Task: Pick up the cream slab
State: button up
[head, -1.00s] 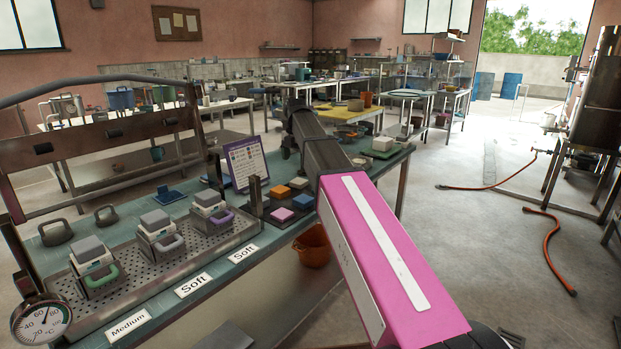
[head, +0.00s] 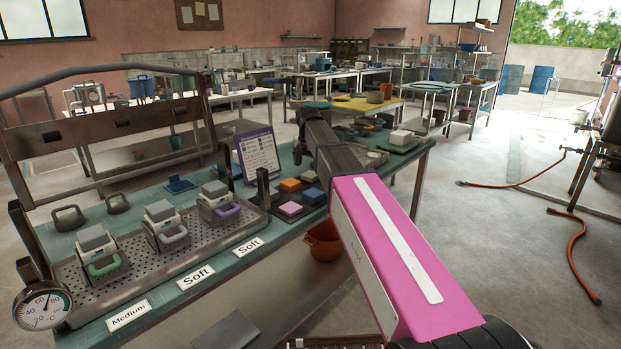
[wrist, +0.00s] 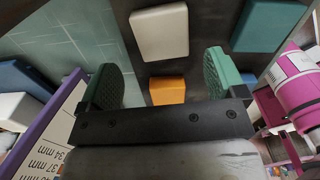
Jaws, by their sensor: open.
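The cream slab (wrist: 160,32) lies on a dark surface at the top middle of the wrist view. In the head view a small pale slab (head: 308,177), probably the same one, sits behind the orange slab (head: 290,185). My gripper (wrist: 163,80) is open and empty, its two green-padded fingers spread wide. The cream slab is beyond the fingertips in the picture, roughly in line with the gap, and is not between them. The orange slab (wrist: 167,90) shows between the fingers.
A teal slab (wrist: 268,25) lies right of the cream one. Pink (head: 290,208) and blue (head: 314,196) slabs lie near the orange one. A purple-framed sign (head: 258,153) stands close by, with a dark post (head: 263,187) in front. A perforated tray (head: 190,250) holds presses.

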aim_at(309, 175)
jog(key=f, duration=0.4)
jog(key=shift+s+d+f, duration=0.15)
jog(key=shift+s, duration=0.05)
jog(key=c, duration=1)
